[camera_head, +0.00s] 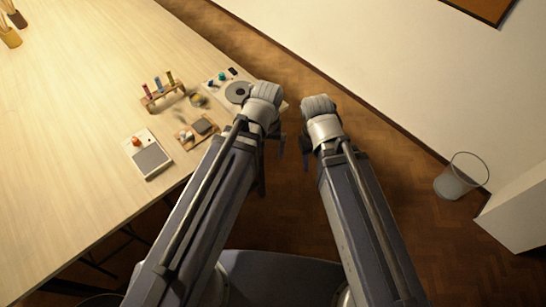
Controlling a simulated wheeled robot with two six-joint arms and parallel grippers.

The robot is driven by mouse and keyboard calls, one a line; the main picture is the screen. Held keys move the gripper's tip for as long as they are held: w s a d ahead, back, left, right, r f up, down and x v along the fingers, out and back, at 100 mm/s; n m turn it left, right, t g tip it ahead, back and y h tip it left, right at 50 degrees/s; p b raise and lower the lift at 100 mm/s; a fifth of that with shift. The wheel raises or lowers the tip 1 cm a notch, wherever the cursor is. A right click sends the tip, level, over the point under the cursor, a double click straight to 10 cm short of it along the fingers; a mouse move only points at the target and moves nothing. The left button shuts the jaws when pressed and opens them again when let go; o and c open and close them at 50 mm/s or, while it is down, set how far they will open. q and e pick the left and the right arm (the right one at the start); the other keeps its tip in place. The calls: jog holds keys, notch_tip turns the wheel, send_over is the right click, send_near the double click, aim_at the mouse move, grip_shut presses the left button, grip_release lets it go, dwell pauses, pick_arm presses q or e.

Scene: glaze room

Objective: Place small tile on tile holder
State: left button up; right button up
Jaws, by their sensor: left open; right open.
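A small dark grey square tile (203,126) lies on a small wooden board (186,138) near the table's edge. The board may be the tile holder, but I cannot tell for sure. My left gripper (278,144) is open, to the right of the board and past the table's edge. My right gripper (306,151) is open, further right over the floor. Both are partly hidden behind my wrists and hold nothing that I can see.
The pale wooden table (85,105) has much free room at left. A bin (450,184) is at right.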

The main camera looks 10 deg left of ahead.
pick_arm(q)
jog(key=s+d+m, duration=0.1)
jog(key=m, duration=0.1)
jog(key=s+d+m, duration=0.1)
jog(key=m, duration=0.1)
jog(key=shift+s+d+y, duration=0.3)
jog(key=shift+d+y, duration=0.05)
jog(key=shift+y, duration=0.05)
